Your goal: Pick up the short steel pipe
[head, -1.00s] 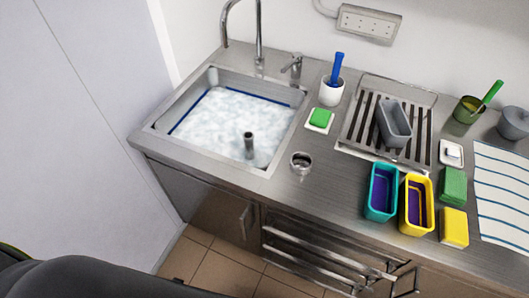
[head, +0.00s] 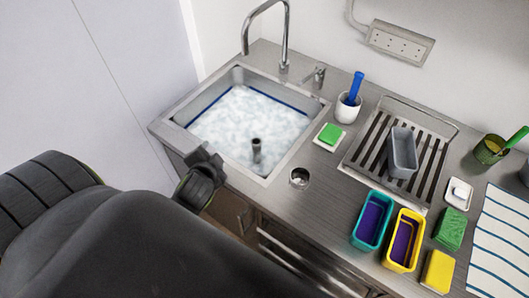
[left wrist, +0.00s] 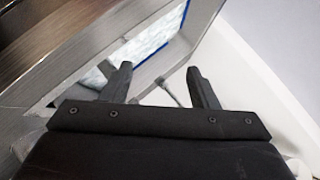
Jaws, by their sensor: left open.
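The short steel pipe (head: 256,150) stands upright in the sink (head: 180,117), its top rising out of white foam (head: 235,118) near the front right corner. Its lower end is hidden by the foam. My left gripper (head: 207,158) is open and empty by the sink's front left edge, left of the pipe and apart from it. The left wrist view shows its two spread fingers (left wrist: 161,80), with the sink's rim and foam (left wrist: 140,50) beyond; I cannot make out the pipe there. My right gripper is not in view.
A tall tap (head: 287,40) rises behind the sink. A small steel ring (head: 299,178) lies on the counter right of it. A green sponge (head: 330,134), a white cup (head: 347,108), a teal tub (head: 371,220) and a yellow tub (head: 403,242) stand further right.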

